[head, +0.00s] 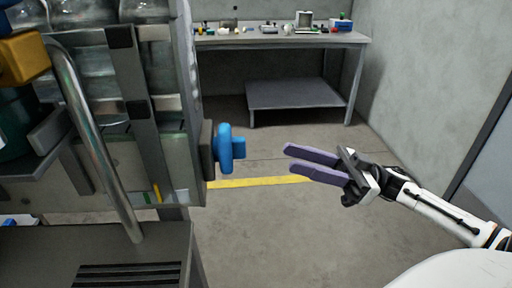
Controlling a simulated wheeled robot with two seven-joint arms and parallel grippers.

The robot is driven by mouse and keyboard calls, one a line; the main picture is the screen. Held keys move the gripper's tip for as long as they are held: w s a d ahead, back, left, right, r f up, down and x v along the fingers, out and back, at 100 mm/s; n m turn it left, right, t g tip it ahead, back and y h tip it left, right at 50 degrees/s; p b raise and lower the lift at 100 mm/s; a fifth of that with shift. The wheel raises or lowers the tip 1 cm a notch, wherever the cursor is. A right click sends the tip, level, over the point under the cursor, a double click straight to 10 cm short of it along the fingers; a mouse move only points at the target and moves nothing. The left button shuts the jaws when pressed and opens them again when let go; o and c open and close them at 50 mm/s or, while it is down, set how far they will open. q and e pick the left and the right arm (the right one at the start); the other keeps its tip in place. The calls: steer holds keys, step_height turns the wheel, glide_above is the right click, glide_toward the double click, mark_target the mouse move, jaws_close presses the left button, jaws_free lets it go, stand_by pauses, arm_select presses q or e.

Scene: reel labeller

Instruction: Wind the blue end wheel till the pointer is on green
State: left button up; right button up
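The blue end wheel (226,147) sticks out from the right end of the machine on a dark hub. Low on the machine's front, a small upright yellow pointer (157,192) stands by a short pale strip (181,195). The strip's colour bands are too small to read, so I cannot tell which colour the pointer is on. My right gripper (290,158) has purple fingers parted with a gap between them. It is empty, to the right of the wheel and apart from it, with its fingertips toward the wheel. My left gripper is not in view.
The machine (180,85) fills the left side, with a bent metal rail (85,125) in front. A dark slotted surface (95,250) lies below it. A workbench (285,39) with small items stands at the back. The floor right of the wheel is clear, with a yellow line (260,182).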

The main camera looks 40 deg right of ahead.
mark_target(230, 148)
steer(key=x, duration=0.9)
steer(key=shift+a+p, duration=0.3)
steer(key=shift+p, duration=0.05)
steer(key=shift+w+r, duration=0.1)
steer(key=shift+w, duration=0.05)
jaws_close()
